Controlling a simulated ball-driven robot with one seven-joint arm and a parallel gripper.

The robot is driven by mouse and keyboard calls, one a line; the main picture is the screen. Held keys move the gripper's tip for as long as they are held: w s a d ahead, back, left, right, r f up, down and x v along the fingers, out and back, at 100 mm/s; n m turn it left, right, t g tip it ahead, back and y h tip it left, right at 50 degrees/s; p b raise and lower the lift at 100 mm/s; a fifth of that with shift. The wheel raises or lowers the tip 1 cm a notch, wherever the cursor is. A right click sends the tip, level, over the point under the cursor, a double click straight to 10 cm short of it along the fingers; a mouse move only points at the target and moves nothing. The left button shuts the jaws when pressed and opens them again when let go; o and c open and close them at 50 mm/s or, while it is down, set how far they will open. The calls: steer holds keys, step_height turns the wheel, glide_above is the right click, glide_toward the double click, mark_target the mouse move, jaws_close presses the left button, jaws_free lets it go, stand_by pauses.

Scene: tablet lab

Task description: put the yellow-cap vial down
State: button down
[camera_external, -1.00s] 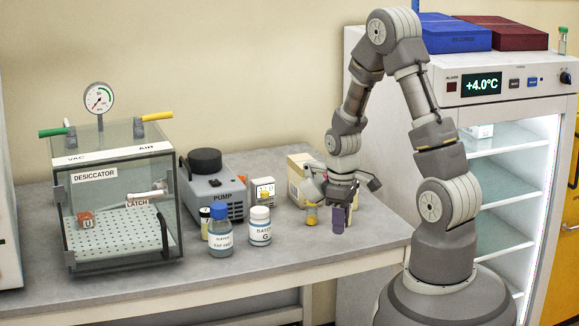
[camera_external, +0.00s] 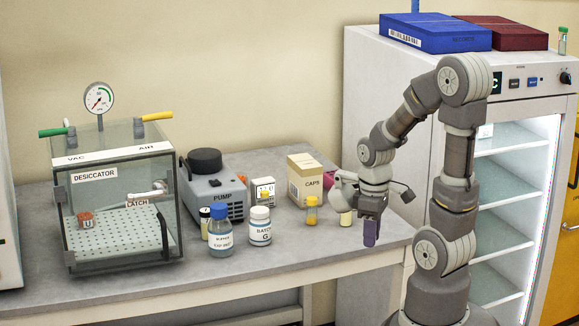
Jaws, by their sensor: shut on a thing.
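A vial with a yellow cap (camera_external: 311,211) stands upright on the bench in front of the CAPS box, apart from my gripper. My gripper (camera_external: 370,232) is at the right part of the bench, pointing down, with a dark purple piece at its lower end. I cannot tell whether that piece is only its fingers or also a held thing. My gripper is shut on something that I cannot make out. A pale yellowish object (camera_external: 346,218) shows just left of the gripper, partly hidden by it.
The CAPS box (camera_external: 306,181) and a magenta object (camera_external: 329,179) are behind. A white jar (camera_external: 260,226), a blue-capped bottle (camera_external: 220,234), the pump (camera_external: 213,191) and the desiccator (camera_external: 117,200) stand left. The fridge (camera_external: 520,170) is right. The front bench edge is clear.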

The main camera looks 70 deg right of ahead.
steer(key=shift+s+a+r, duration=0.1)
steer(key=shift+s, duration=0.1)
steer(key=w+d+r+p, duration=0.7)
steer(key=r+p, duration=0.2)
steer(key=p, duration=0.2)
steer(key=r+n+p, duration=0.2)
steer(key=p, duration=0.7)
glide_above(309, 164)
steer(key=shift+s+a+f, duration=0.1)
steer(key=shift+a+f, duration=0.05)
steer(key=shift+f, duration=0.1)
step_height(309, 164, down, 4)
steer(key=shift+r+b, duration=0.25)
steer(key=shift+b, duration=0.15)
